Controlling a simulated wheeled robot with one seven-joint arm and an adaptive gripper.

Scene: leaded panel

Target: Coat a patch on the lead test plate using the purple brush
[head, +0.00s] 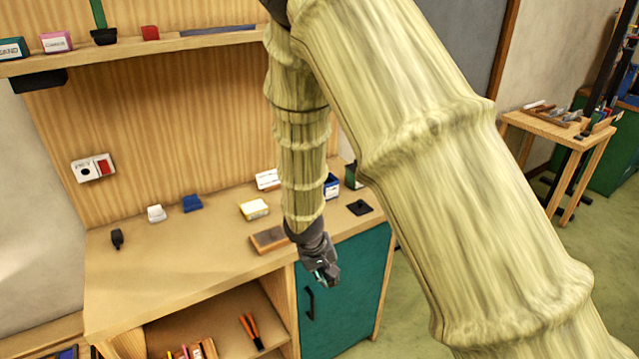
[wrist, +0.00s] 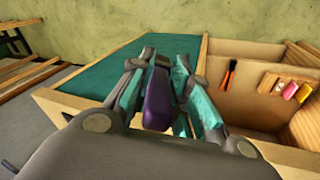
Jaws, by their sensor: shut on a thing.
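My gripper (head: 322,272) is in front of the bench's front edge, by the teal cabinet door. In the wrist view my gripper (wrist: 157,90) is shut on the purple brush (wrist: 157,97). Only its purple body shows between the fingers; its bristles are hidden. I cannot tell for sure which thing is the lead test plate. A flat brown and grey block (head: 269,239) lies at the bench's front edge, left of my gripper. A small dark flat square (head: 359,207) lies on the bench to the right.
The bench top (head: 180,257) is mostly clear at the left and front. The teal door (head: 340,300) has a dark handle. The open shelf holds orange-handled pliers (head: 251,331).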

